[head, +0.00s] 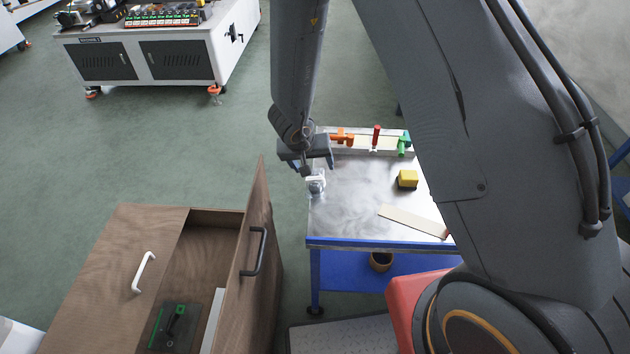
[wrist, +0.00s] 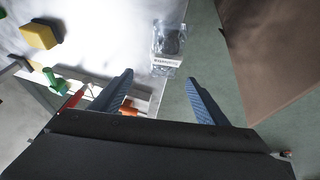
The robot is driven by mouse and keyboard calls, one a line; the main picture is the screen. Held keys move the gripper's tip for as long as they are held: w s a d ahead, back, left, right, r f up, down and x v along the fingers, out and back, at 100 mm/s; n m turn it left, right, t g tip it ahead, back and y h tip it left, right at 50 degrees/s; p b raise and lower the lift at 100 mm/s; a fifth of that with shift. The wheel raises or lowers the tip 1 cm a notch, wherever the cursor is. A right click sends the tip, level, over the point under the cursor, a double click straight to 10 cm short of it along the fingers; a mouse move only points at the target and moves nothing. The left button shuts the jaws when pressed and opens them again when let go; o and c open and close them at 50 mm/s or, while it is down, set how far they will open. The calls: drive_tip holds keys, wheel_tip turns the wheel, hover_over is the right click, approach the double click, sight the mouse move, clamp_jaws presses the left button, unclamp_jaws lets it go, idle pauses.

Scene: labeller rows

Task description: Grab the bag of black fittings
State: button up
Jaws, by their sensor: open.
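A small clear bag (wrist: 168,42) with greyish contents and a white label strip lies at the edge of the metal tabletop. In the head view the bag (head: 316,186) is at the table's left edge, just below my gripper. My gripper (wrist: 160,80) is open and empty, its two blue fingers apart. In the wrist view the bag is just beyond the fingertips, roughly centred between them, and not held. In the head view my gripper (head: 306,158) hangs over the table's far left corner. The print on the label is too small to read.
The table (head: 350,215) also carries a yellow block (head: 407,179), a flat pale strip (head: 412,221), and orange, red and green fittings along its back edge. A wooden cabinet (head: 115,245) with an open door (head: 258,245) stands left of the table, across a floor gap.

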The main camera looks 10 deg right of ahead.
sight(315, 173)
drive_tip(key=shift+a+p+x, duration=0.2)
drive_tip(key=shift+x, duration=1.55)
drive_tip(key=shift+a+p+x, duration=0.15)
drive_tip(key=shift+p+x, duration=0.05)
drive_tip(key=shift+x, duration=1.5)
drive_tip(key=shift+w, duration=0.1)
drive_tip(key=c, duration=1.2)
